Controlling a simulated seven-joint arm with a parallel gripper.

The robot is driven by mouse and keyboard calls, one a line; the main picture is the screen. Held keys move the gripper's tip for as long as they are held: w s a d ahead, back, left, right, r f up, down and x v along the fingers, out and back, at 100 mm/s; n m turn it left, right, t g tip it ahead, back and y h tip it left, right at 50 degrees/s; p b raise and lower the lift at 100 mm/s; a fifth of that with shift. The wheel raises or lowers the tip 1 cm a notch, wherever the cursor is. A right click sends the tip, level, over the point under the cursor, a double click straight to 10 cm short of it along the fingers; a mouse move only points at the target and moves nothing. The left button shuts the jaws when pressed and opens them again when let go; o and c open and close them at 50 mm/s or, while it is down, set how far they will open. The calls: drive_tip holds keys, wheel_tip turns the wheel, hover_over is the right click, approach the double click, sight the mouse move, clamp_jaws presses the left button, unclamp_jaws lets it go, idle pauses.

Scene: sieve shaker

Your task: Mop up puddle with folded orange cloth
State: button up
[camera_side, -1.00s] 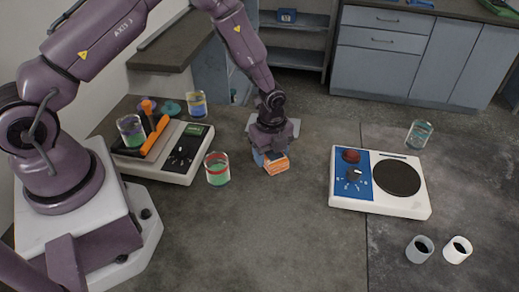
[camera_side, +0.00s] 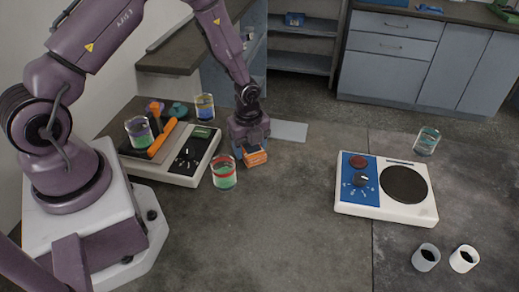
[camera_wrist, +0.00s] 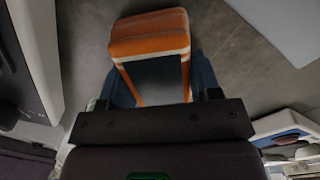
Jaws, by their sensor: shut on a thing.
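My gripper (camera_side: 248,147) is shut on the folded orange cloth (camera_side: 256,158), low over the floor, or touching it; I cannot tell which. In the wrist view the cloth (camera_wrist: 150,36) is a thick orange block with a white stripe, between my dark blue fingers (camera_wrist: 160,82). A pale grey flat rectangle (camera_side: 289,131) lies just right of and behind my gripper. It also shows at the top right of the wrist view (camera_wrist: 288,22). No clear puddle can be made out.
A beaker with green contents and a red band (camera_side: 223,173) stands close left of the cloth. A white instrument (camera_side: 188,157) is behind it. The middle of the grey surface is clear.

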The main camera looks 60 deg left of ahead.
sight(281, 162)
drive_tip(key=shift+w+d, duration=1)
drive_tip(key=shift+d, duration=0.25)
drive_tip(key=shift+w+d, duration=0.95)
drive_tip(key=shift+d, duration=0.3)
drive_tip(key=shift+w+d, duration=0.75)
drive_tip(key=shift+d, duration=0.25)
wheel_tip(281, 162, up, 2)
drive_tip(key=shift+r, duration=0.2)
wheel_tip(281, 162, up, 6)
drive_tip(key=shift+f, duration=0.15)
